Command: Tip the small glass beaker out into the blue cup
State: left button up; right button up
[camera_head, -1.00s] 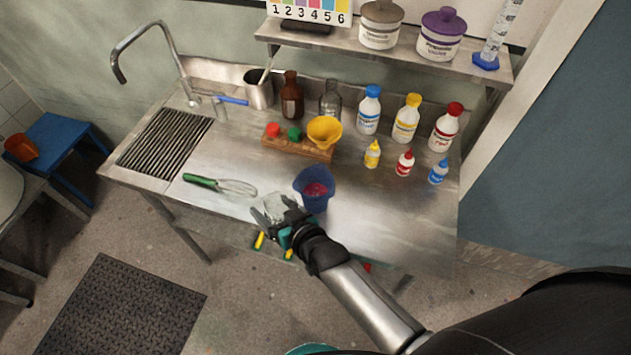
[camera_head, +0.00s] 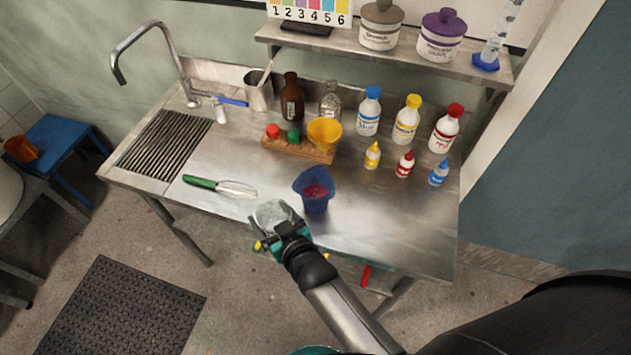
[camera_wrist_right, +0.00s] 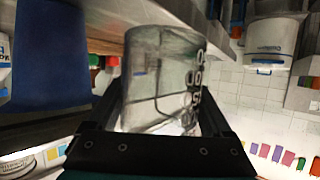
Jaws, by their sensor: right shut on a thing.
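The small glass beaker (camera_head: 272,213) is clear, and my right gripper (camera_head: 283,228) is shut on it near the table's front edge. In the right wrist view the beaker (camera_wrist_right: 163,80) sits between the two fingers of the gripper (camera_wrist_right: 165,115), with dark markings on its side. I cannot tell whether it holds anything. The blue cup (camera_head: 315,195) stands upright on the table, just right of the beaker and apart from it, with something reddish-pink inside. The cup also shows in the right wrist view (camera_wrist_right: 50,55), at the left. My left gripper is not in view.
A whisk with a green handle (camera_head: 201,182) lies left of the beaker. Behind the cup are a wooden block (camera_head: 290,148) with a yellow funnel (camera_head: 325,131) and small bottles, including a yellow one (camera_head: 372,156). The steel table (camera_head: 390,220) is clear right of the cup.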

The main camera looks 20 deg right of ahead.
notch_tip(320, 180, up, 6)
jog(key=p, duration=0.4)
jog(key=shift+p, duration=0.4)
jog(key=shift+w, duration=0.1)
